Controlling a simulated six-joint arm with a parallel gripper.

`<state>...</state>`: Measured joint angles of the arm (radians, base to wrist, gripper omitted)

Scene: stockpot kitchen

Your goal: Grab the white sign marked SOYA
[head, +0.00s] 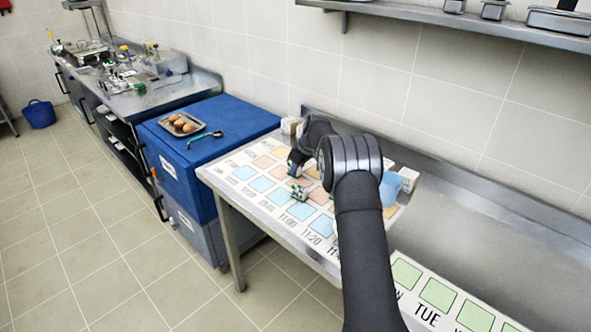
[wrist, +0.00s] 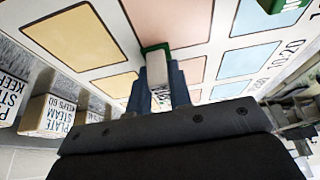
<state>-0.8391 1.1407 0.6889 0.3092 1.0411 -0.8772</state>
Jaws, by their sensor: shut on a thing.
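My gripper (wrist: 162,82) is shut on a small white sign (wrist: 158,72) with a green edge at its far end. Dark lettering shows on the white face between the fingers, but it is mostly hidden and I cannot read it. In the head view my gripper (head: 296,167) is low over the board of coloured squares, and the sign is too small and covered to make out. I cannot tell whether the sign touches the board.
Another green and white block (head: 298,191) lies on the board (head: 236,183); its green side shows in the wrist view (wrist: 287,5). A blue container (head: 390,190) is beside my arm. Eggs sit on a tray (head: 181,124).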

